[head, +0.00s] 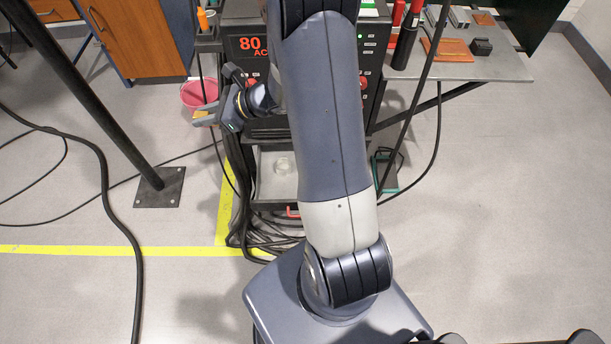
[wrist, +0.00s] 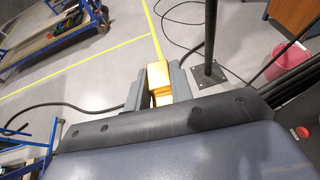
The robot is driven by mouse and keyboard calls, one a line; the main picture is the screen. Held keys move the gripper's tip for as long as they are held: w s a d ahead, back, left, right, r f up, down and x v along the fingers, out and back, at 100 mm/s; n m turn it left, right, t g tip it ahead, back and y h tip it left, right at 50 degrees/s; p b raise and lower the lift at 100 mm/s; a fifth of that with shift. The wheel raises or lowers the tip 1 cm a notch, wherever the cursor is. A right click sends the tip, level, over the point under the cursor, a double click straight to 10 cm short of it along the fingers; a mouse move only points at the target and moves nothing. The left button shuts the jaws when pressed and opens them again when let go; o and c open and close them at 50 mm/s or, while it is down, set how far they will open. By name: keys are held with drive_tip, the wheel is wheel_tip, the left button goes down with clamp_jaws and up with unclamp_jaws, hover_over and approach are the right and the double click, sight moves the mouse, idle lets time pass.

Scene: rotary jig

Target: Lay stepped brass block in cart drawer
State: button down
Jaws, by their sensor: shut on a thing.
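The stepped brass block (wrist: 158,76) shows in the wrist view, held between the two grey fingers of my gripper (wrist: 157,90). Its shiny gold faces show a step. In the head view my gripper (head: 212,116) points left, beside the left side of the dark cart (head: 250,28) and in front of the pink bucket. The block is too small to make out clearly there. A grey tray-like drawer (head: 262,190) shows low on the cart front, right of and below my gripper, with a round clear thing in it. My arm hides part of the cart and the drawer's right side.
The pink bucket (head: 192,100) stands on the floor left of the cart; it also shows in the wrist view (wrist: 290,62). A black post (head: 100,105) stands at left. Cables (head: 265,235) lie below the drawer. A grey side shelf (head: 480,66) holds several items.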

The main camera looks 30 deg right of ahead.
drive_tip(key=s+a+f+n+g+y+b, duration=0.2)
drive_tip(key=s+f+n+g+y+b, duration=0.15)
drive_tip(key=f+n+g, duration=0.5)
drive_tip(key=s+d+f+n+g+h+b, duration=0.4)
drive_tip(key=s+d+f+n+g+b, duration=0.15)
drive_tip(key=f, duration=0.35)
drive_tip(key=s+d+f+n+g+h+b, duration=0.45)
drive_tip(key=s+f+n+g, duration=0.2)
drive_tip(key=f, duration=0.25)
drive_tip(key=s+d+f+n+h+b, duration=0.1)
drive_tip(key=d+f+n+h+b, duration=0.25)
drive_tip(key=d+n+h, duration=0.2)
drive_tip(key=d+f+n+h+b, duration=0.3)
drive_tip(key=d+f+n+h, duration=0.15)
drive_tip(key=d, duration=0.25)
drive_tip(key=w+d+n+t+h+b, duration=0.3)
drive_tip(key=d+h, duration=0.1)
drive_tip(key=d, duration=0.3)
drive_tip(key=w+d+n+t+h+b, duration=0.2)
drive_tip(key=d+n+h+b, duration=0.15)
drive_tip(key=d, duration=0.25)
wheel_tip(320, 180, down, 10)
drive_tip(key=b, duration=0.2)
drive_tip(key=shift+d+r+b, duration=0.1)
drive_tip(key=shift+d+b, duration=0.05)
drive_tip(key=shift+b, duration=0.25)
